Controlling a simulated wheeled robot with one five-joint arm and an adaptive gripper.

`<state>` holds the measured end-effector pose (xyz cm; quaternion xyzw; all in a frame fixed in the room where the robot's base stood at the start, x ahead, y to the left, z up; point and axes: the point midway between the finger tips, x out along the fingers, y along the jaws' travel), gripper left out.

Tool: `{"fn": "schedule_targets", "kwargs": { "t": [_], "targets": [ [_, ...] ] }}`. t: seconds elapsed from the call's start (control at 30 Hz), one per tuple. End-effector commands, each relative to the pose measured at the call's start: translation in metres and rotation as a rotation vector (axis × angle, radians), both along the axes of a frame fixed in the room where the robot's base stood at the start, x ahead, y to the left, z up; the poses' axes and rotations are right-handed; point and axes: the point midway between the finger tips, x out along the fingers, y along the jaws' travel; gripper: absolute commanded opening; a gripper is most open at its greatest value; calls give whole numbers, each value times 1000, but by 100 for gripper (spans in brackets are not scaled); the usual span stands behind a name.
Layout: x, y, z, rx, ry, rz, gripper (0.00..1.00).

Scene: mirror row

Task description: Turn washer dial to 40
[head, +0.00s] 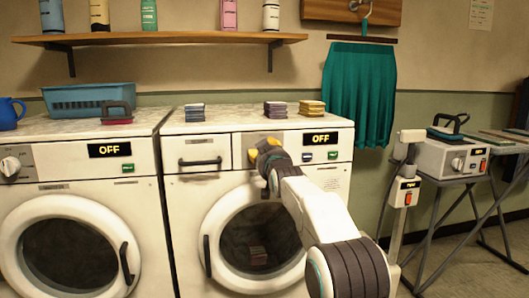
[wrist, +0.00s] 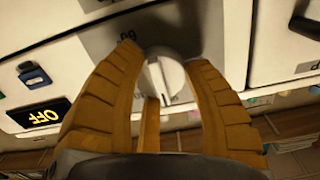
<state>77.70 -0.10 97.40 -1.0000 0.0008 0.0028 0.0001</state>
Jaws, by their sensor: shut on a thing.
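The right washer (head: 230,118) is white with a round door and a display reading OFF (head: 320,138). My gripper (head: 262,152) is at its control panel, right of the drawer. An upside-down number, apparently 60, shows near one finger; the other dial markings are mostly hidden. In the head view my gripper hides the dial.
The left washer (head: 75,165) has its own dial (head: 10,166) and OFF display. An iron (head: 448,127) stands on a white unit at right. Folded cloth stacks lie on the washer top.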

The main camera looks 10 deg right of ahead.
Motion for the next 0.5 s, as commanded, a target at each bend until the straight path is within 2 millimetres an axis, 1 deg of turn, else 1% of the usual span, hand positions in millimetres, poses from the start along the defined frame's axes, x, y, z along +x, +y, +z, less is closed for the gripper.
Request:
{"fn": "schedule_targets", "kwargs": {
  "t": [0.03,0.27,0.5],
  "targets": [
    [-1,1,5,0,-11,2,14],
    [-1,1,7,20,-15,2,13],
    [-1,1,9,139,-18,2,13]
  ]
}}
